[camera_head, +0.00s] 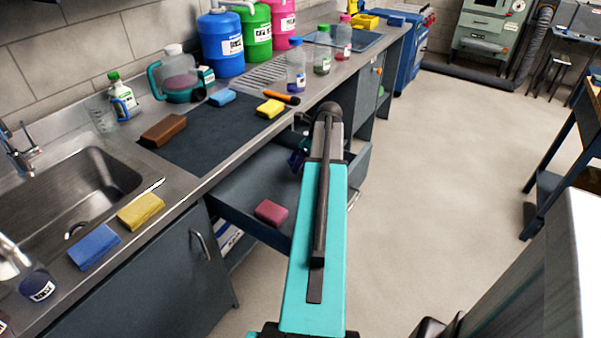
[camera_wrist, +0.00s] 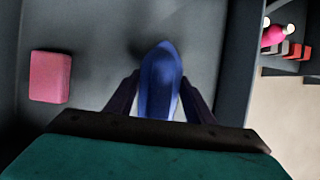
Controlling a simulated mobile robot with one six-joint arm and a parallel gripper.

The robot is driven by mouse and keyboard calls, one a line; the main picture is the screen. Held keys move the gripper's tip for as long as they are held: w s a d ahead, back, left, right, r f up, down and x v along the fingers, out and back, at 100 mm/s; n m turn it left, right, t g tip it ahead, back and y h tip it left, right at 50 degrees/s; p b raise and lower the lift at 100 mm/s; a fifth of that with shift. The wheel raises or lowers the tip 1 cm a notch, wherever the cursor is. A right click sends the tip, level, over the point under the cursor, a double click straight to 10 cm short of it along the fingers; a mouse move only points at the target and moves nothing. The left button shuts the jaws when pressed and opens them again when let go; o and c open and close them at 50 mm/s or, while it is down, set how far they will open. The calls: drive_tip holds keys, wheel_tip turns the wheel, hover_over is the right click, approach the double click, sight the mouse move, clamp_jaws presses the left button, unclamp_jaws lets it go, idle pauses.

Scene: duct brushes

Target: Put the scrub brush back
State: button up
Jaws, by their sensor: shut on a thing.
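A blue, smooth, rounded thing (camera_wrist: 161,82), which looks like the scrub brush, is between the fingers of my gripper (camera_wrist: 161,98). Its bristles do not show. In the head view only a bit of the blue thing (camera_head: 295,160) shows beside my arm. My gripper is shut on it and is over the open drawer (camera_head: 240,187), inside its walls. I cannot tell whether the brush touches the drawer floor. A pink sponge (camera_wrist: 50,77) lies on the drawer floor to the left in the wrist view; it also shows in the head view (camera_head: 271,212).
The counter above holds a dark mat (camera_head: 215,130), a brown block (camera_head: 163,130), a yellow sponge (camera_head: 270,108), an orange-handled tool (camera_head: 281,97) and several bottles. A sink (camera_head: 70,195) is at left. The floor (camera_head: 440,200) at right is clear.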

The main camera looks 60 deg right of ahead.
sight(302, 170)
drive_tip(key=shift+f, duration=1.85)
drive_tip(key=shift+f, duration=0.1)
drive_tip(key=o, duration=1)
drive_tip(key=shift+v, duration=6.15)
